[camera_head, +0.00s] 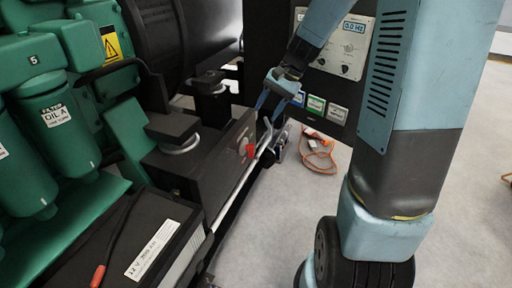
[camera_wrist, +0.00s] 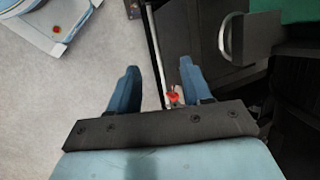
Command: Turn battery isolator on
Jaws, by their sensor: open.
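The battery isolator is a small red rotary handle (camera_head: 250,150) on the side of a dark box beside the green engine. In the wrist view the red handle (camera_wrist: 173,96) shows low, just left of the right finger. My gripper (camera_head: 264,109) hangs from the arm above and near the handle, with its fingers apart and nothing between them in the head view. In the wrist view my gripper (camera_wrist: 160,82) has two blue fingers spread wide, with a pale rail passing between them. I cannot tell whether a finger touches the handle.
A battery (camera_head: 150,240) with a white label lies at the front left. A pale rail (camera_head: 225,205) runs along the frame edge. A control panel (camera_head: 345,45) stands behind. An orange cable loop (camera_head: 320,158) lies on the floor. Open grey floor (camera_head: 280,235) is at the right.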

